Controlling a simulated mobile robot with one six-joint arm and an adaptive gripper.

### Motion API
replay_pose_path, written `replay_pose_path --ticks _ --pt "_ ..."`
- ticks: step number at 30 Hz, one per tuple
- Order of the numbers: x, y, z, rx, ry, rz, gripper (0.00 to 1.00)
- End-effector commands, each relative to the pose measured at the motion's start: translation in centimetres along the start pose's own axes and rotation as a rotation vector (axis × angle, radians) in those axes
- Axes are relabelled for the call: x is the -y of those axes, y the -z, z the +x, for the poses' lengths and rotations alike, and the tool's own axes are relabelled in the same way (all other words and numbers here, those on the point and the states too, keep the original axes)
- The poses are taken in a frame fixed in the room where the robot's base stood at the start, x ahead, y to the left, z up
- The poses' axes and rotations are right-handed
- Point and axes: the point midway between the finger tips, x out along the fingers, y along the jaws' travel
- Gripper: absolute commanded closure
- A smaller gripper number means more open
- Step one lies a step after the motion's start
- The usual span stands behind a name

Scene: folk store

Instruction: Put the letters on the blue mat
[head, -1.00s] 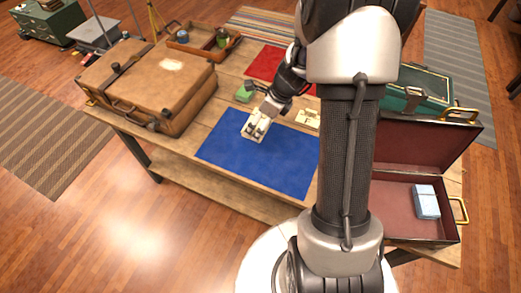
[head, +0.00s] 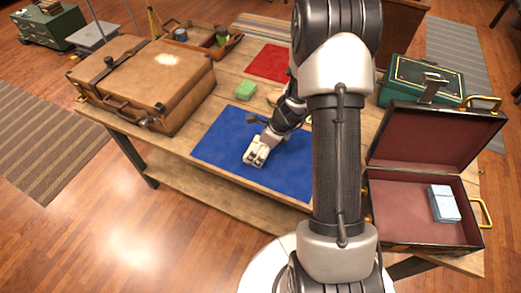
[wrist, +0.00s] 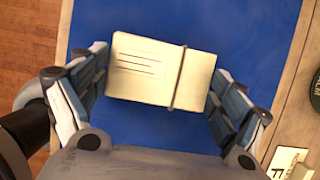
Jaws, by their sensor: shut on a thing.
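The letters (wrist: 155,70) are a cream bundle with a dark band around it and a few written lines. The blue mat (wrist: 190,25) fills most of the wrist view behind the bundle. In the head view, my gripper (head: 256,152) is over the middle of the blue mat (head: 220,140), with the letters in it mostly covered by the fingers. I cannot tell whether the bundle touches the mat.
A brown suitcase (head: 150,80) stands left of the mat. An open case (head: 400,215) holding a pale blue packet (head: 443,203) is at right. A card marked F (wrist: 290,160) lies beside the mat.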

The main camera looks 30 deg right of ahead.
Motion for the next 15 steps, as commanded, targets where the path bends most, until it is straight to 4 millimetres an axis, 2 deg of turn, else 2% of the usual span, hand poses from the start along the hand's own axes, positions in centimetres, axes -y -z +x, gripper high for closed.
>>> replay_pose_path --ticks 9,10,15 --pt "0.05 0.07 0.22 0.0 0.001 -0.001 0.35" --pt "0.04 0.04 0.13 0.0 0.001 -0.001 0.08" --pt "0.04 0.02 0.07 0.0 0.001 -0.001 0.0"
